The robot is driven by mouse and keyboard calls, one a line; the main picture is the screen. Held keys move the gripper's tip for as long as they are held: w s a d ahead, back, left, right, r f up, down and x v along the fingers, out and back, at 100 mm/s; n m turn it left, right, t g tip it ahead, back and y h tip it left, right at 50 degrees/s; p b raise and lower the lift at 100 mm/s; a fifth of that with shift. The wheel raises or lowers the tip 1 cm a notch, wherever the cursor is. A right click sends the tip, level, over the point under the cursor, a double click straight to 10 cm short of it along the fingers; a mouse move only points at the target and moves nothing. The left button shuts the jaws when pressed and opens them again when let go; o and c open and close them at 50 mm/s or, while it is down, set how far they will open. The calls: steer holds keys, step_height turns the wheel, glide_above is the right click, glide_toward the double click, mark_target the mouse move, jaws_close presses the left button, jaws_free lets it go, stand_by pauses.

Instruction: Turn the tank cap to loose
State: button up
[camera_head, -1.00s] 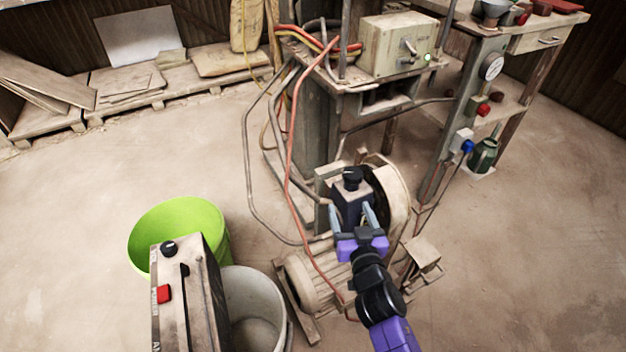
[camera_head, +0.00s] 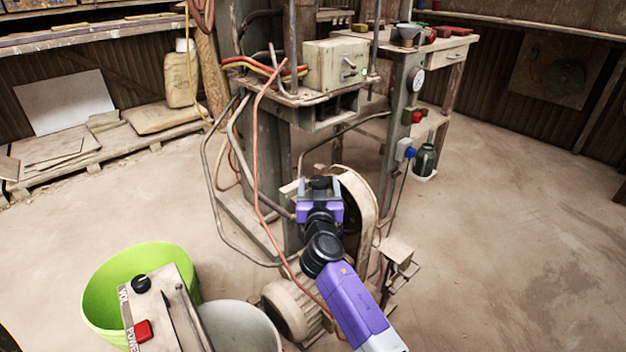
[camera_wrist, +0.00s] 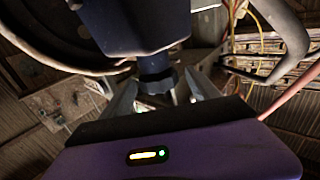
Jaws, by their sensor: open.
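The tank cap is a small black knob (camera_head: 320,182) at the top of the dark blue tank, beside the machine's belt wheel. In the wrist view the cap (camera_wrist: 157,83) stands out from the tank body (camera_wrist: 130,25), which fills the upper middle. My gripper (camera_head: 319,188) is open, with its grey fingers on either side of the cap. In the wrist view the fingers are apart, with a visible gap beside the cap. I cannot tell whether either finger touches it. My purple gripper body and wrist hide most of the tank in the head view.
The belt wheel (camera_head: 358,200) is close to the right of my gripper, and the motor (camera_head: 290,308) is below it. An orange hose (camera_head: 258,150) hangs to the left. A green bucket (camera_head: 105,290) and a control box (camera_head: 160,310) stand at lower left. The right floor is clear.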

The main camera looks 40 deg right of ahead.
mark_target(319, 176)
steer(key=shift+b+x, duration=0.45)
steer(key=shift+x, duration=1.8)
steer(key=c, duration=1.4)
steer(key=shift+o, duration=0.2)
